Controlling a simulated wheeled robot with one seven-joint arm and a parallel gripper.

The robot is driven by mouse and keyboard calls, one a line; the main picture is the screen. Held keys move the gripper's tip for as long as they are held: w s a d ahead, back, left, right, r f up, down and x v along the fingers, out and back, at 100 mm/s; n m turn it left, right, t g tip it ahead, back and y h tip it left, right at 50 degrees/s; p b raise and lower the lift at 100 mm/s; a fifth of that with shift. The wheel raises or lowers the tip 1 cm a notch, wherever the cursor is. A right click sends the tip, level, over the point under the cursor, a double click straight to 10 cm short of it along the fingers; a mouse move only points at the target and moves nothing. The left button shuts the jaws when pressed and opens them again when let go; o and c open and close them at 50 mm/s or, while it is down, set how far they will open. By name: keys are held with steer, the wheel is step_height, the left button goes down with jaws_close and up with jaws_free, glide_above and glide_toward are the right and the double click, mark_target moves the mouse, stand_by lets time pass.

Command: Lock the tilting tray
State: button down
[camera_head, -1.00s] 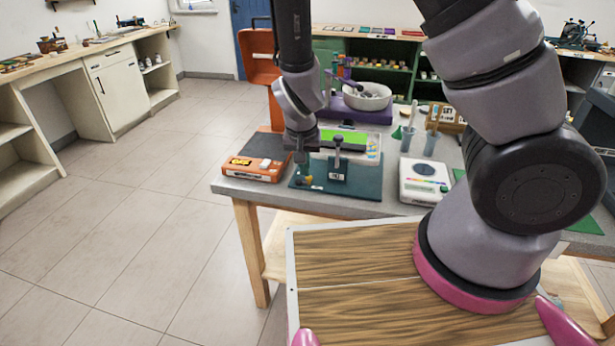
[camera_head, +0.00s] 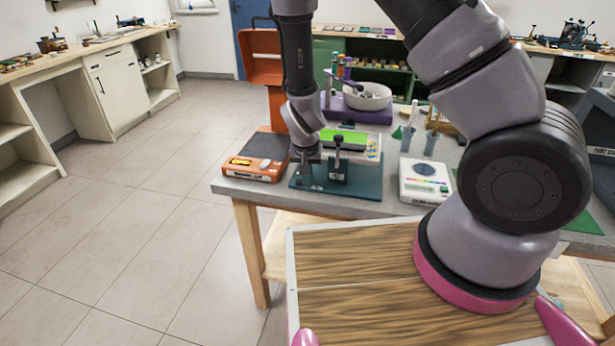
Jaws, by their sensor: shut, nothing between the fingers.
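A teal base plate (camera_head: 365,190) lies on the front left part of the grey table. A small teal block with a dark knob on top (camera_head: 338,157) stands on it. Behind the block is a pale tray with a bright green panel (camera_head: 344,136), which I take for the tilting tray; its tilt and any lock are too small to tell. My gripper (camera_head: 305,173) points down over the left part of the teal plate, just left of the block. It is shut and empty. I cannot tell whether its tips touch anything, and it hides part of the plate.
An orange device with a dark top (camera_head: 256,163) sits close left of my gripper. A white scale (camera_head: 425,180) stands right of the plate. A white bowl on a purple stand (camera_head: 367,97) and blue cylinders (camera_head: 431,143) are behind. My arm covers the right side.

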steer(key=shift+w+d+n+y, duration=0.15)
steer(key=shift+n+y, duration=0.05)
steer(key=shift+n, duration=0.4)
steer(key=shift+w+d+n+y, duration=0.1)
steer(key=shift+d+n+y, duration=0.1)
steer(key=shift+n, duration=0.4)
steer(key=shift+w+d+n, duration=0.1)
steer(key=shift+n, duration=0.3)
steer(key=n, duration=0.1)
steer(key=w+n+y, duration=0.1)
steer(key=n, duration=0.1)
steer(key=shift+d, duration=0.2)
steer(key=shift+w, duration=0.2)
stand_by(0.5)
steer(key=shift+s+a, duration=0.5)
steer(key=shift+a, duration=0.1)
